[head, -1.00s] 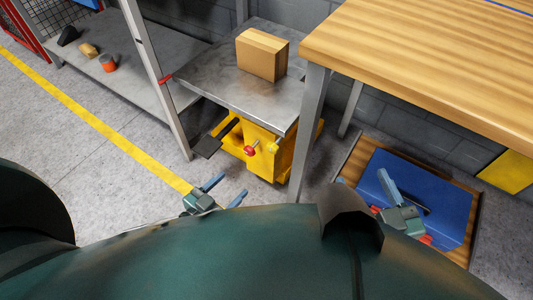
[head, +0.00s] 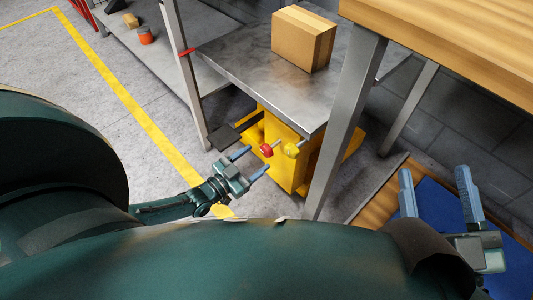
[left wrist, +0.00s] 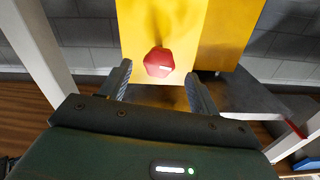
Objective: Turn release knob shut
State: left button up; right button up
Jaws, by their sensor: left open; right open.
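A red knob (head: 267,150) sits on the front of the yellow lift-table base (head: 285,165). In the left wrist view the red knob (left wrist: 159,62) is faceted with a short white mark, and lies ahead, roughly centred between my fingers. My left gripper (head: 252,162) is open and empty, its fingertips pointing at the red knob and seemingly short of it. My right gripper (head: 435,174) is open and empty at the right, over the blue area.
A cardboard box (head: 303,40) stands on the steel lift top (head: 255,72). A black pedal (head: 225,137) juts out left of the base. A workbench (head: 460,40) with a steel leg (head: 343,125) stands close on the right. The floor at left is clear.

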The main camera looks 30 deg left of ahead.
aim_at(272, 146)
pick_arm(q)
jog(key=shift+b+x, duration=0.7)
jog(key=shift+x, duration=2)
pick_arm(e)
jog(key=shift+w+d+r+n+t+y, duration=0.1)
jog(key=shift+w+r+n+t+y, duration=0.1)
jog(key=shift+r+n+y, duration=0.35)
jog(key=shift+w+d+r+n+t+y, duration=0.1)
jog(key=shift+w+r+n+t+y, duration=0.1)
jog(key=shift+r+n+y, duration=0.3)
pick_arm(q)
jog(key=shift+c, duration=0.5)
pick_arm(e)
jog(key=shift+r, duration=0.1)
pick_arm(q)
jog(key=c, duration=0.9)
pick_arm(e)
jog(key=shift+h, duration=0.25)
